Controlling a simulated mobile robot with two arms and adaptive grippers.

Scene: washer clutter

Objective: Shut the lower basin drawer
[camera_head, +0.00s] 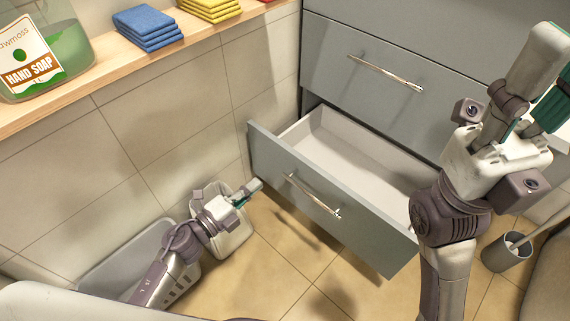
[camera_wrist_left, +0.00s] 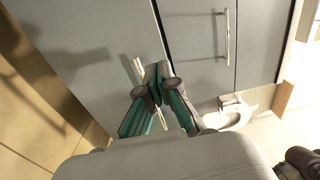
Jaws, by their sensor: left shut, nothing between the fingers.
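The lower basin drawer is pulled well out; its grey front panel (camera_head: 365,235) and empty pale inside (camera_head: 345,150) show in the head view. A metal bar handle (camera_head: 313,195) runs across the front. My left gripper (camera_head: 254,185) is shut and empty, in front of the panel's left part, left of the handle. In the left wrist view the closed fingertips (camera_wrist_left: 158,76) point at the grey front (camera_wrist_left: 95,50), over part of a bar handle (camera_wrist_left: 138,66). I cannot tell whether they touch. My right gripper (camera_head: 548,105) is raised at the right; its jaw state is unclear.
The upper drawer (camera_head: 340,50) is closed. A tiled wall with a wooden shelf (camera_head: 100,75) holding soap and folded cloths stands at left. A small bin (camera_head: 235,240) and a grey tub (camera_head: 110,270) stand below. A brush holder (camera_head: 507,252) is at right.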

